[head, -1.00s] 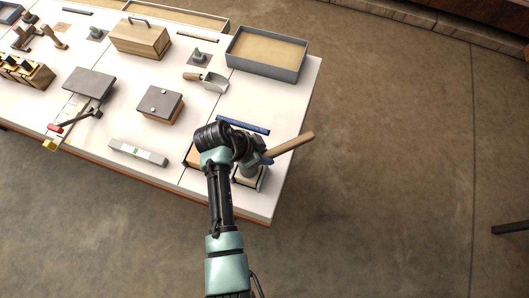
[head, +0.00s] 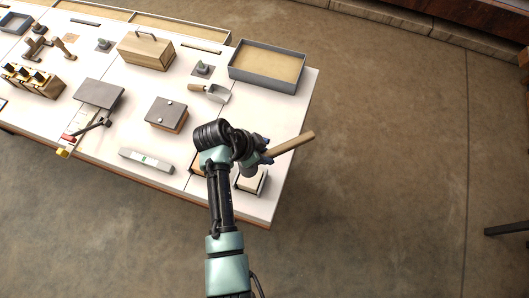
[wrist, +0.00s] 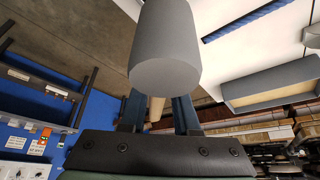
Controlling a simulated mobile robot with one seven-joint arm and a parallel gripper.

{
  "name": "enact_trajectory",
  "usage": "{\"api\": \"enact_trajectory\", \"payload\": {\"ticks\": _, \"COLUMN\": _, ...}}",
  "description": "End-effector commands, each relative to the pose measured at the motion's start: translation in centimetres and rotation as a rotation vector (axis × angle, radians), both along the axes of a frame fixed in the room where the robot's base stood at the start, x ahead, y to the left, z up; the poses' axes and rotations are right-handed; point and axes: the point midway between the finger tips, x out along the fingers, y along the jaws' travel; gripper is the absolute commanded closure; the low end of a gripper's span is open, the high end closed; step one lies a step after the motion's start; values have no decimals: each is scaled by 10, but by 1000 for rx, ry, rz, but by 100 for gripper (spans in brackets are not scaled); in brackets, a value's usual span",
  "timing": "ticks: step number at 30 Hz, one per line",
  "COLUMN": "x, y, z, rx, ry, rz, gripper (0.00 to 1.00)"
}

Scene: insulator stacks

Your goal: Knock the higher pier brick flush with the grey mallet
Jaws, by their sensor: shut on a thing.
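My gripper (head: 262,158) is shut on the wooden handle (head: 293,143) of the grey mallet, over the table's near right corner. In the wrist view the handle is between the fingers (wrist: 158,113), and the grey cylindrical mallet head (wrist: 165,55) fills the upper middle. In the head view a pale block (head: 252,182), probably one pier, stands just below the mallet head. A tan-orange block (head: 197,164), probably the other pier, shows to the left, partly behind my arm. I cannot tell which brick is higher, or whether the mallet touches one.
A lidded block (head: 166,113), a level (head: 146,160) and a scoop (head: 210,92) lie left of my arm. A grey-rimmed tray (head: 267,66) stands at the far right. A blue strip (wrist: 245,20) shows in the wrist view. The table's right edge is close to the mallet.

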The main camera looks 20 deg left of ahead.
Motion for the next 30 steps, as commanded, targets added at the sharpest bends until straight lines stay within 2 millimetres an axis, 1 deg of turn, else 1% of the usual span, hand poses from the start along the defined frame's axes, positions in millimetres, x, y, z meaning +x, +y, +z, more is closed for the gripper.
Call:
{"api": "enact_trajectory", "payload": {"ticks": 13, "x": 1, "y": 0, "z": 0, "rx": 0, "ry": -3, "rz": 0, "gripper": 100}}
{"api": "enact_trajectory", "payload": {"ticks": 16, "x": 1, "y": 0, "z": 3, "rx": 0, "ry": -3, "rz": 0, "gripper": 100}}
{"api": "enact_trajectory", "payload": {"ticks": 30, "x": 1, "y": 0, "z": 40, "rx": 0, "ry": -2, "rz": 0, "gripper": 100}}
